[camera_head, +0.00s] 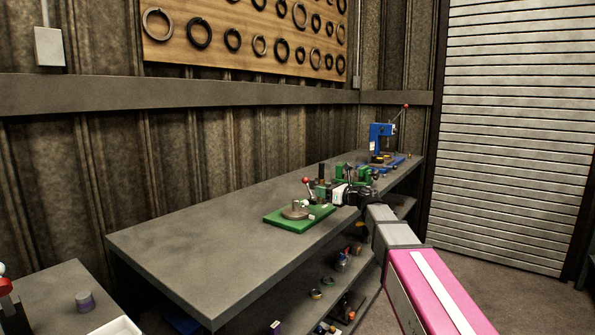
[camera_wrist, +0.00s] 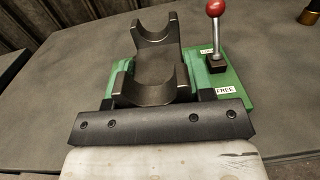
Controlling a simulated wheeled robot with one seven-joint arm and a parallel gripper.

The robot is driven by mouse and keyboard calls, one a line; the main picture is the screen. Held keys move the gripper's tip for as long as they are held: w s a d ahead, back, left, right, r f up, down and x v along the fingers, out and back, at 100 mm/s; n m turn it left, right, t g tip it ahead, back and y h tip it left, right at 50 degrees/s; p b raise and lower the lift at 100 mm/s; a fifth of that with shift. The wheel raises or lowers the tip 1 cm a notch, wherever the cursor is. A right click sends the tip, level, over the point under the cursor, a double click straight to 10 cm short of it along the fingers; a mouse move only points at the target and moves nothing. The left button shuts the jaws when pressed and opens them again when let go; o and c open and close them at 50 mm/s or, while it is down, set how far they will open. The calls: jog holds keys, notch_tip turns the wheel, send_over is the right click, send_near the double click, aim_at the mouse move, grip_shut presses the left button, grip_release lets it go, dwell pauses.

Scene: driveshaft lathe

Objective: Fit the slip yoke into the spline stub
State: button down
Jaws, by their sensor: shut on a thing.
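A green base plate (camera_head: 282,220) on the bench carries a round grey stub (camera_head: 296,209), which I take for the spline stub. A red-knobbed lever (camera_wrist: 216,32) stands at the plate's right side in the wrist view, next to a FREE label. My gripper (camera_head: 332,192) is just right of the plate.
A green stand (camera_head: 358,172) and a blue press (camera_head: 380,140) are farther along the bench. The bench top (camera_head: 180,235) is clear left of the plate. A wall with a ring board (camera_head: 225,60) runs behind. Loose parts lie on the shelf below.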

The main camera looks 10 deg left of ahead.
jog(key=a+r, duration=0.7)
jog(key=a, duration=0.3)
jog(key=shift+s+a+r+n+g, duration=0.2)
jog(key=shift+r+n+g, duration=0.1)
jog(key=shift+g, duration=0.1)
jog(key=shift+f, duration=2.85)
jog(key=shift+f, duration=2.85)
jog(key=shift+c, duration=2.1)
grip_release()
jog(key=shift+d, duration=0.1)
jog(key=shift+f, duration=0.1)
jog(key=v, duration=1)
jog(key=shift+s+d+f, duration=0.1)
jog(key=shift+s+d, duration=0.1)
jog(key=shift+d, duration=0.15)
